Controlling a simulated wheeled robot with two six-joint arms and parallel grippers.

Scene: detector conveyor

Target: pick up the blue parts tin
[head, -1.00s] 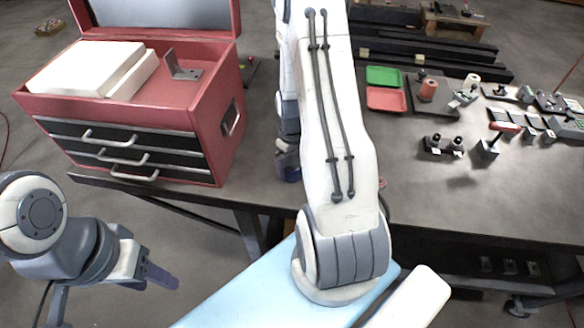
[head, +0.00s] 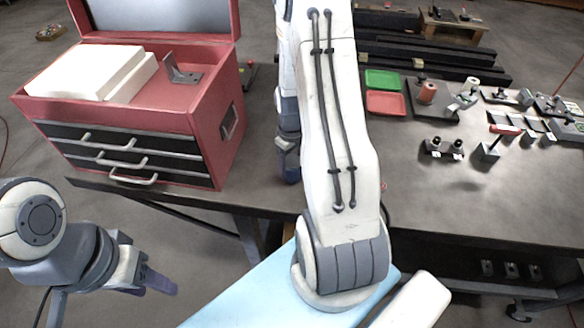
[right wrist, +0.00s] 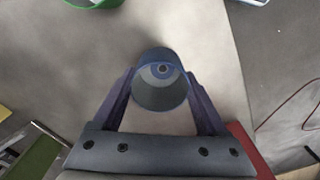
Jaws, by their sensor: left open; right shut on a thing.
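The blue parts tin (right wrist: 161,92) shows in the right wrist view as a round, open-topped tin between the two fingers. My right gripper (right wrist: 160,96) is shut on it, with one finger on each side. In the head view my right gripper (head: 288,165) is beside the red tool chest, partly behind my own arm, and I cannot make out the tin there. My left gripper (head: 160,285) is open and empty at the lower left, in front of the table.
The red tool chest (head: 226,95) stands left of my right gripper, a white block (head: 85,72) and grey bracket (head: 180,70) on top. Green (head: 383,79) and red (head: 385,104) trays and several small fixtures occupy the right. The grey table (head: 440,205) is bare along its front.

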